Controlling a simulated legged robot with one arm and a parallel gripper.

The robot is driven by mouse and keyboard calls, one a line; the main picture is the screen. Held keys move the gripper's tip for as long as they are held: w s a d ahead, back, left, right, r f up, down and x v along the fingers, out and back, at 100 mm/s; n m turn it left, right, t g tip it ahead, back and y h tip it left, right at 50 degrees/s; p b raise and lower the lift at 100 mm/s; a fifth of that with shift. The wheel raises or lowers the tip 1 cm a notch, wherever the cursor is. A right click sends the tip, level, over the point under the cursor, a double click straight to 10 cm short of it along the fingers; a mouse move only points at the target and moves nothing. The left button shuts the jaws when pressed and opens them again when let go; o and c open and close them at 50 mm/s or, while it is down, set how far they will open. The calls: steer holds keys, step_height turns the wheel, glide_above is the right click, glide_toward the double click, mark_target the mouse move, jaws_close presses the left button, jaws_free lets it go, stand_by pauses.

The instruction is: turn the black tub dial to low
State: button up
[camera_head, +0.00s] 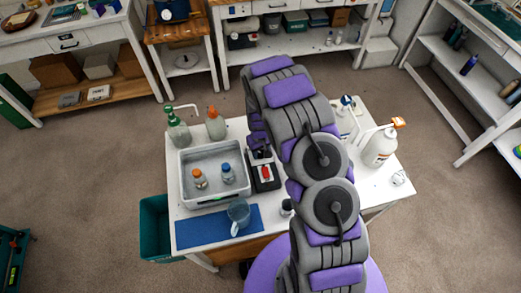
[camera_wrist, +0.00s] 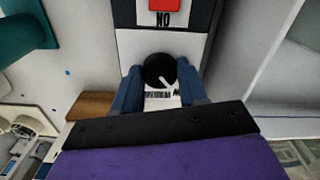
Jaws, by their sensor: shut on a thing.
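The black dial (camera_wrist: 158,71) is round with a white pointer line, on the white face of a control box (camera_wrist: 129,45). My gripper (camera_wrist: 158,82) has its two blue-grey fingers on either side of the dial and is shut on it. Lettering below the dial is partly covered, so I cannot read the setting. A red switch (camera_wrist: 165,5) with a label sits above the dial. In the head view the control box (camera_head: 276,184) stands beside the grey tub (camera_head: 186,177), with my gripper (camera_head: 259,151) over its far end; the dial is hidden there.
The tub holds an orange-capped bottle (camera_head: 199,179) and a blue-capped bottle (camera_head: 228,174). A jug (camera_head: 238,214) stands on a blue mat (camera_head: 190,233). Bottles (camera_head: 178,133) stand behind the tub, and a large white jug (camera_head: 379,148) stands on the right of the white table (camera_head: 356,190).

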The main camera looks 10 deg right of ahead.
mark_target(260, 152)
steer(key=shift+w+r+n, duration=0.1)
steer(key=shift+w+n, duration=0.15)
steer(key=shift+n, duration=1.05)
steer(key=o, duration=0.9)
steer(key=shift+o, duration=0.8)
steer(key=shift+s+a, duration=0.1)
step_height(260, 152, up, 17)
steer(key=p, duration=0.1)
